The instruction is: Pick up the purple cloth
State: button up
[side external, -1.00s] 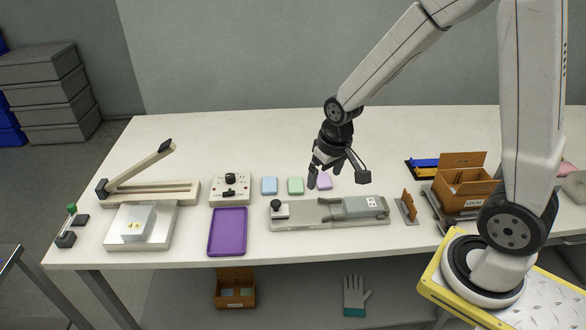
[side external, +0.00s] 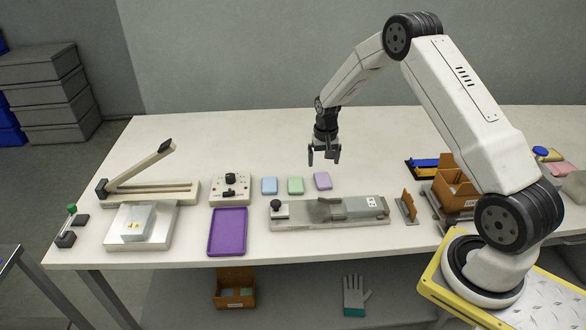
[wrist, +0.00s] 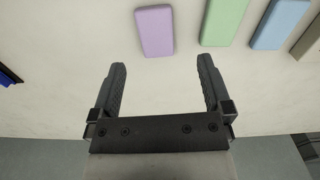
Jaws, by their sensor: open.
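The purple cloth (side external: 323,181) is a small, pale purple folded pad lying flat on the white table, at the right end of a row of three pads. In the wrist view the purple cloth (wrist: 154,31) lies beyond the fingertips, near the top edge, roughly in line with the gap between them. My gripper (side external: 323,159) points down above the table, behind the cloth in the side view. Its two fingers stand apart with nothing between them, as the wrist view of my gripper (wrist: 161,64) also shows.
A green pad (side external: 295,186) and a blue pad (side external: 269,186) lie left of the cloth. A grey metal fixture (side external: 290,221) stands in front of it. A purple tray (side external: 228,232) and a control box (side external: 230,188) are further left. The table behind the row is clear.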

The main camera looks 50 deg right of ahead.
aim_at(324, 181)
jog(key=shift+w+d+f, duration=0.1)
jog(key=shift+d+f, duration=0.15)
jog(key=shift+d, duration=0.05)
jog(key=shift+f, duration=0.15)
jog(key=shift+f, duration=1.15)
jog(key=shift+f, duration=0.1)
jog(key=shift+d+f, duration=0.15)
jog(key=shift+f, duration=2.35)
jog(key=c, duration=1.2)
